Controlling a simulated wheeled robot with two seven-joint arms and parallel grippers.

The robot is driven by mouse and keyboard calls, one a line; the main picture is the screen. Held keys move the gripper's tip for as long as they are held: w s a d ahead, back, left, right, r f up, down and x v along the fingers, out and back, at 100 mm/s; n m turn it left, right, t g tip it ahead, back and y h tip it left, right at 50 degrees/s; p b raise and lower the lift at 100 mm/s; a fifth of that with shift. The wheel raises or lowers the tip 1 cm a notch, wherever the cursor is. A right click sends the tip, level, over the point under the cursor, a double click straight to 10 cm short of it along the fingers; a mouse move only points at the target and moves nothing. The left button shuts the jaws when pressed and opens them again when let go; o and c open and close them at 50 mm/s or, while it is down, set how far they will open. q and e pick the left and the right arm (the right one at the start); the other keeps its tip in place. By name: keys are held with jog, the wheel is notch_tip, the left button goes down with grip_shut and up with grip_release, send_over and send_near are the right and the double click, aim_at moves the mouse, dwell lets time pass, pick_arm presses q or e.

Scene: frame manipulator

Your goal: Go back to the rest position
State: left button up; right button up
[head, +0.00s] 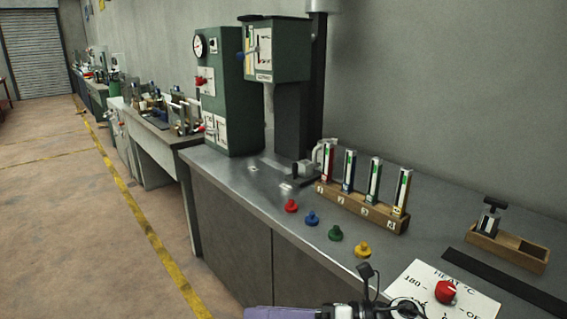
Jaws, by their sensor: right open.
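My right gripper (377,295) shows at the bottom edge of the head view, over the front edge of the bench near the white heat panel. It is open, and I see nothing between its fingers. Much of it is cut off by the frame. A purple part of my arm (285,313) lies to its left. My left gripper is not in view.
The metal bench (240,178) carries a green machine (232,95), a wooden rack (360,207) of numbered gauges, red, blue, green and yellow knobs (335,233), a wooden tray (507,252) and the heat panel (425,275) with a red dial. Open floor (70,230) lies left.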

jog(key=s+d+f+m+t+h, duration=0.1)
jog(key=d+f+m+t+h, duration=0.5)
jog(key=m, duration=0.8)
jog(key=d+f+m+t+h, duration=0.2)
jog(key=d+f+m+t, duration=0.4)
jog(key=m, duration=0.8)
jog(key=s+d+f+m+g+h, duration=0.2)
jog(key=s+d+f+m+h, duration=0.1)
jog(key=s+f+m, duration=0.3)
jog(key=s+d+f+m+g+h, duration=0.3)
jog(key=s+f+m, duration=0.3)
jog(key=s+f, duration=0.4)
jog(key=s+d, duration=0.1)
jog(key=s, duration=0.2)
jog(key=shift+d+f+m+g+h, duration=0.2)
jog(key=shift+d+m+g+h, duration=0.1)
jog(key=shift+d+m, duration=0.1)
